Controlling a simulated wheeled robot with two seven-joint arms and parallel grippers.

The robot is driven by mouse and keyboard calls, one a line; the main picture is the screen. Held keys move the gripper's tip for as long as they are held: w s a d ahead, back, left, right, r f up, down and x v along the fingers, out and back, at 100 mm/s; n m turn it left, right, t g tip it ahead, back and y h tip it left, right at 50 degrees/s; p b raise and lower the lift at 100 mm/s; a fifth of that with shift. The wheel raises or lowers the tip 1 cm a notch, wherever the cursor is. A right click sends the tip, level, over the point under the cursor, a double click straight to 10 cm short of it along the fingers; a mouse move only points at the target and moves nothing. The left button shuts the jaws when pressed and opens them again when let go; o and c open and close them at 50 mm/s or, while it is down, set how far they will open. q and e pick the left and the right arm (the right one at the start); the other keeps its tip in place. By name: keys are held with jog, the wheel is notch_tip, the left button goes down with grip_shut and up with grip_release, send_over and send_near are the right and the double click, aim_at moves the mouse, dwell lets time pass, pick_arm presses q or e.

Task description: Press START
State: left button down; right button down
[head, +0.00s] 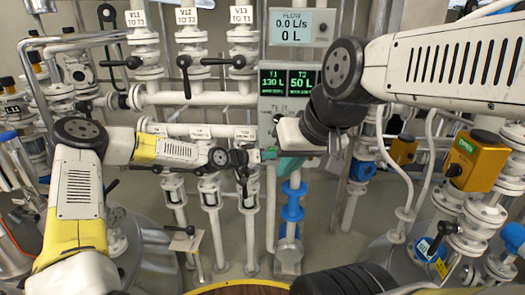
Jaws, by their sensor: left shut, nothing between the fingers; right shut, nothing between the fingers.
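No button labelled START can be read in the head view. The grey control panel (272,116) carries a dark screen (287,83) reading T1 130 L and T2 50 L. My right wrist and gripper cover the lower part of this panel. My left gripper (267,155) is shut and empty, reaching in from the left at the panel's lower left edge. Whether either tip touches anything cannot be told.
A flow display (291,27) reading 0.0 L/s and 0 L hangs above. Labelled valves with black handles (186,61) crowd the left. A blue pipe fitting (292,211) stands below the grippers. Orange actuators (476,160) and pipes fill the right.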

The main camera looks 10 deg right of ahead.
pick_arm(q)
jog(key=shift+w, duration=0.1)
dwell(0.3)
jog(key=shift+s+a, duration=0.25)
jog(key=shift+s, duration=0.6)
jog(key=shift+s, duration=0.1)
jog(key=shift+s+a, duration=0.25)
jog(key=shift+s, duration=0.5)
jog(key=shift+s+a, duration=0.2)
jog(key=shift+s, duration=0.6)
jog(key=shift+s+a, duration=0.25)
jog(key=shift+s, duration=0.5)
